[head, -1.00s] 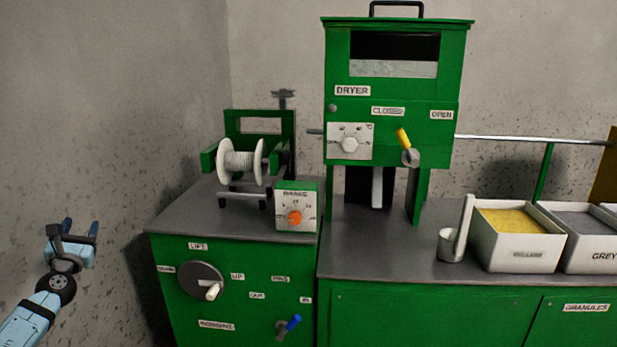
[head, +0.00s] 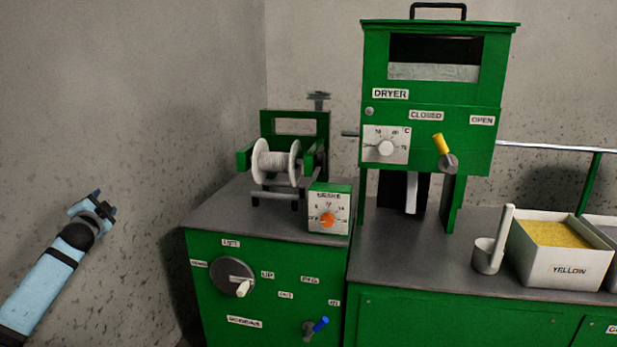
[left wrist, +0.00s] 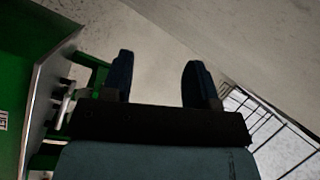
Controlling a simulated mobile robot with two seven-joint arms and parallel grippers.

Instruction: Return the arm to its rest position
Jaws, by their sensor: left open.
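My left gripper (head: 94,207) is raised at the left of the head view, in front of the bare wall. It is left of the green spool cabinet and apart from it. In the left wrist view its two dark fingers (left wrist: 162,80) stand wide apart with nothing between them. My right gripper is not in view.
A green cabinet (head: 216,305) carries a white spool (head: 275,163), a brake box (head: 329,210) and a lift handle (head: 243,288). The green dryer (head: 440,70) stands right of it. A scoop (head: 490,255) and a yellow granule bin (head: 565,270) are farther right. A railing (left wrist: 270,125) shows in the wrist view.

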